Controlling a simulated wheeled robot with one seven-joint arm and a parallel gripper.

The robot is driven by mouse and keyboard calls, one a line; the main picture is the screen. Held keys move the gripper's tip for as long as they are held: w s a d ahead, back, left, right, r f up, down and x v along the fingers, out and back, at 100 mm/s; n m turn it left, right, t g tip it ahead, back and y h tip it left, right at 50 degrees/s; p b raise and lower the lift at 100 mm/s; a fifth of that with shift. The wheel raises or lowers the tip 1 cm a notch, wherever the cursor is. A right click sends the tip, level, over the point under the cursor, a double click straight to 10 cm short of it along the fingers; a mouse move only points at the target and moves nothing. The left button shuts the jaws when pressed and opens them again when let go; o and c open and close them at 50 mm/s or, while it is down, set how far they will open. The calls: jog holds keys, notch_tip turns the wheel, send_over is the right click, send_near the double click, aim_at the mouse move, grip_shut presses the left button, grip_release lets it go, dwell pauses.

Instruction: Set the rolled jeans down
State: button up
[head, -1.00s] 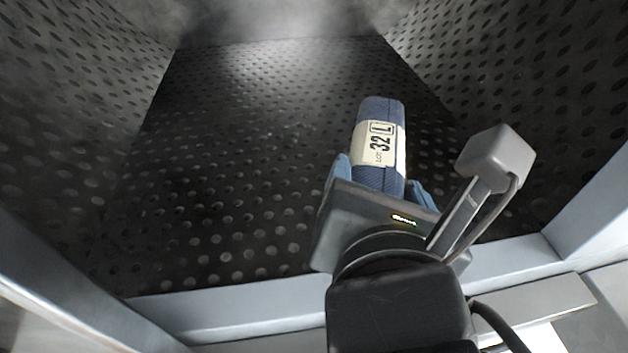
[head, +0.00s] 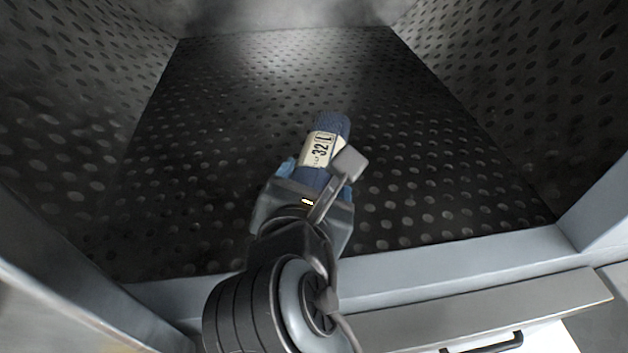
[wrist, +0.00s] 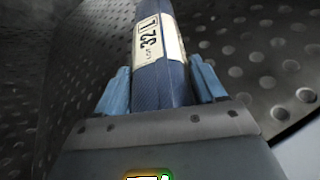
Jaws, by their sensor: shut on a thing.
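The rolled jeans (head: 333,124) are a tight blue roll with a cream paper band reading "32 L". My gripper (head: 316,182) is shut on the near end of the roll, with a blue finger on each side. The roll points away from me over the dark perforated floor (head: 230,120) of the washer chamber. In the wrist view the roll (wrist: 160,84) lies between both fingers of my gripper (wrist: 160,92). I cannot tell whether the roll's underside touches the floor.
Perforated walls rise at the left (head: 90,110) and right (head: 510,100). A pale front sill (head: 450,257) crosses the opening under my arm. The chamber floor around the roll is bare. Haze hangs at the back.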

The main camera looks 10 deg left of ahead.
jog(key=shift+f, duration=0.15)
jog(key=o, duration=1.3)
jog(key=v, duration=1.2)
